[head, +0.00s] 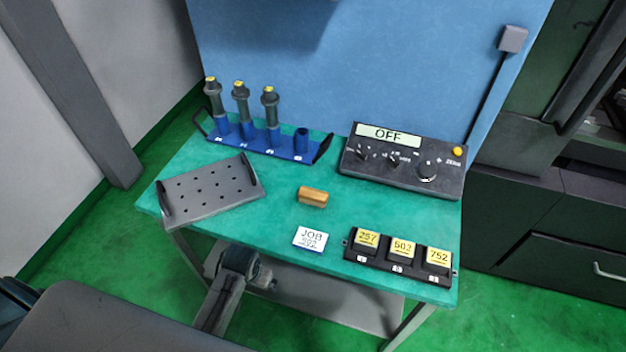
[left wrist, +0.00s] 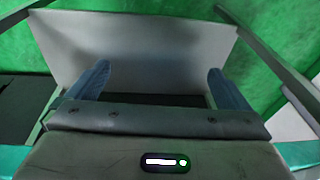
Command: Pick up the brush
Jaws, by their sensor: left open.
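The brush appears to be the small brown wooden block (head: 313,196) lying on the middle of the green table (head: 275,215). Its bristles cannot be made out. My left arm reaches up in front of the table in the head view, with its end at the front edge, below and left of the brush. My left gripper (left wrist: 160,88) shows in the left wrist view with its two bluish fingers wide apart and nothing between them. The brush is not in the left wrist view. My right gripper is in neither view.
A grey perforated tray (head: 212,190) lies left of the brush. A blue rack (head: 255,142) with several holders stands behind. A control box (head: 402,168) reading OFF stands at back right.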

